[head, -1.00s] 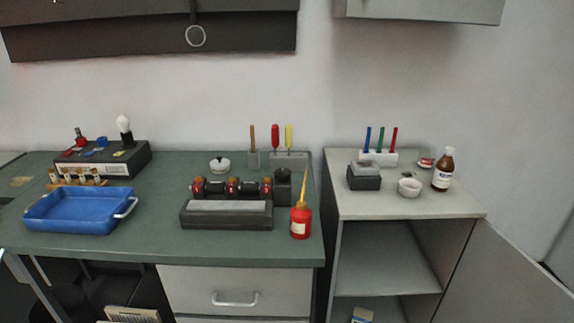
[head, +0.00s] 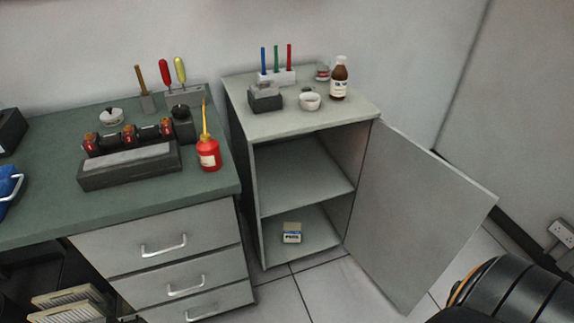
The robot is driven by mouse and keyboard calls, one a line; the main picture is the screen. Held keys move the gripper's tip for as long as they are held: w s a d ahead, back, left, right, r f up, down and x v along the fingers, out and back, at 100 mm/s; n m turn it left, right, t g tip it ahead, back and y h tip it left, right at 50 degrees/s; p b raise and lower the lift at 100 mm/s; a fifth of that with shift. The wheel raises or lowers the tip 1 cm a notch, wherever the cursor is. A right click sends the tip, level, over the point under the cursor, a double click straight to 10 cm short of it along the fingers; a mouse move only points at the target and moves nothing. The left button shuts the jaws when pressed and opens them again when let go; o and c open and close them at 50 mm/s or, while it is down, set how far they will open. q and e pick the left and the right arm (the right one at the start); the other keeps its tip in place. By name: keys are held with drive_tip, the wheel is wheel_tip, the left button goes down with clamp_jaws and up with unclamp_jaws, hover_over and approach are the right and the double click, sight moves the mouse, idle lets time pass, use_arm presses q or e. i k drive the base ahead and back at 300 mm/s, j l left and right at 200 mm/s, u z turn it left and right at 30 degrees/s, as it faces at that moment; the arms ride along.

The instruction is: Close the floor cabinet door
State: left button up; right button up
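The floor cabinet (head: 247,168) stands right of the green workbench in the head view. Its grey door (head: 415,220) is hinged on the right side and stands wide open, swung out to the right. The inside shows a shelf (head: 300,178) and a small box (head: 292,232) on the bottom. No handle shows on the visible face of the door. A dark ribbed part of my own arm (head: 520,292) shows at the lower right, near the door's lower outer edge. Neither gripper is in view.
The workbench (head: 45,205) with drawers (head: 165,245) stands at the left. A pen holder (head: 277,77), brown bottle (head: 339,80), white bowl (head: 310,101) and dark box (head: 265,98) stand on the cabinet top. Tiled floor (head: 325,285) is clear before the cabinet. A wall socket (head: 563,236) is at the right.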

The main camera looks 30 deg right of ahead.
sight(414, 212)
drive_tip(key=z, duration=0.75)
drive_tip(key=l+z, duration=0.25)
drive_tip(key=z, duration=0.2)
drive_tip(key=l+z, duration=0.35)
drive_tip(key=z, duration=0.15)
drive_tip(key=l+z, duration=0.3)
drive_tip(key=z, duration=0.15)
drive_tip(key=l+z, duration=0.25)
drive_tip(key=z, duration=0.25)
drive_tip(key=i, duration=0.05)
